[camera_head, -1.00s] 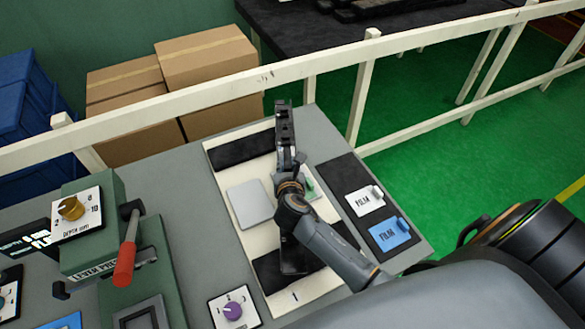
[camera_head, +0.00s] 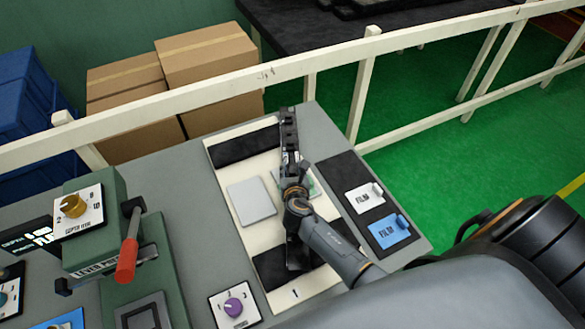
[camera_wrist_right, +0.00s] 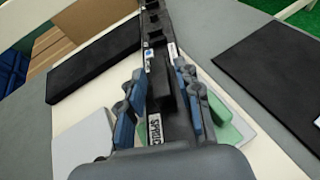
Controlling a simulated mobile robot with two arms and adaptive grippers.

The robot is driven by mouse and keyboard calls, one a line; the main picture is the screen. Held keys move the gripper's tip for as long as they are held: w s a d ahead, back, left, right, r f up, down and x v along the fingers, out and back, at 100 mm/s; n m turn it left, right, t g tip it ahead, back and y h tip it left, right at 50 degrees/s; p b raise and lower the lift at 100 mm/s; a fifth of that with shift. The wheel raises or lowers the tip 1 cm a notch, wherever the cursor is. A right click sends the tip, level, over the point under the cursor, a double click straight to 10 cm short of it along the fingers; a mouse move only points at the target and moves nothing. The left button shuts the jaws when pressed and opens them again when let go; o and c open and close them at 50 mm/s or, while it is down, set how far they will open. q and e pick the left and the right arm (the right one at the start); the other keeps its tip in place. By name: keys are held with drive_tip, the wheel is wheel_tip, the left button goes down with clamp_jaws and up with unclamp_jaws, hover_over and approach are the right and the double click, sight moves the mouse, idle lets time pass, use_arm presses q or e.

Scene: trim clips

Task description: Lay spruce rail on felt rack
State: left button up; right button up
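The spruce rail (camera_head: 289,132) is a long black bar with a notched upper side; part of its label shows in the right wrist view (camera_wrist_right: 155,130). My right gripper (camera_head: 294,172) is shut on its middle, with fingers on both sides in the wrist view (camera_wrist_right: 165,88). The rail is over a cream board (camera_head: 256,240) with black felt-like pads at the far end (camera_head: 235,150) and near end (camera_head: 270,268), which looks like the felt rack. I cannot tell whether the rail touches the pads. My left gripper is out of view.
A grey plate (camera_head: 251,202) and a green piece (camera_head: 313,184) lie on the board beside the rail. A black mat with white (camera_head: 364,198) and blue (camera_head: 389,231) film tags is at right. A green lever press (camera_head: 95,225) stands left. A white railing (camera_head: 330,62) runs behind.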

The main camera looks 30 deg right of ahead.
drive_tip(key=shift+r, duration=0.1)
drive_tip(key=b+v, duration=0.1)
drive_tip(key=v, duration=0.9)
drive_tip(key=shift+s+b, duration=0.25)
drive_tip(key=shift+b, duration=0.15)
drive_tip(key=shift+v, duration=0.8)
drive_tip(key=shift+r, duration=0.15)
